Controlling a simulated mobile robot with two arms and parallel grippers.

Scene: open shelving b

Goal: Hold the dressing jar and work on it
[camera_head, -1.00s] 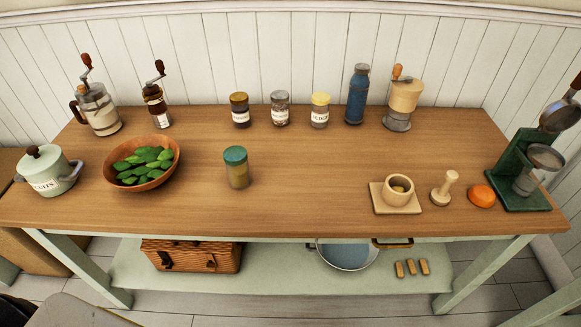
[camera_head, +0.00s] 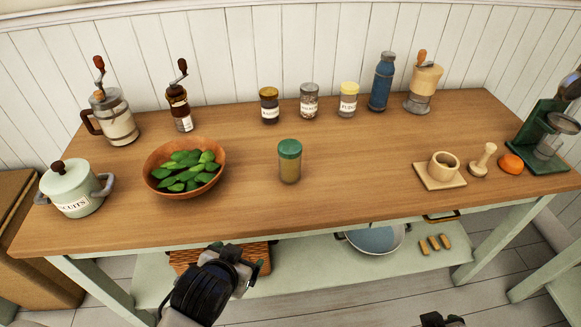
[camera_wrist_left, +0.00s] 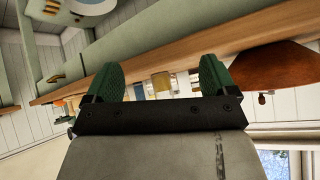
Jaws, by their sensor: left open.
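The jar with a green lid and yellowish contents, which I take for the dressing jar (camera_head: 289,162), stands upright in the middle of the wooden table, right of the bowl. My left gripper (camera_head: 245,262) is in front of the table's front edge, apart from the jar. In the left wrist view its two green fingers (camera_wrist_left: 157,80) are spread with nothing held between them. Small jars show blurred beyond them, and I cannot tell which is which. A dark part of my right gripper (camera_head: 441,320) just shows at the bottom edge; its fingers are not clear.
A bowl of green leaves (camera_head: 186,170) and a biscuit pot (camera_head: 72,190) stand left of the jar. Small jars (camera_head: 309,102), a blue bottle (camera_head: 382,82) and grinders line the back. A mortar (camera_head: 443,166) and pestle (camera_head: 483,160) are right. The tabletop around the jar is clear.

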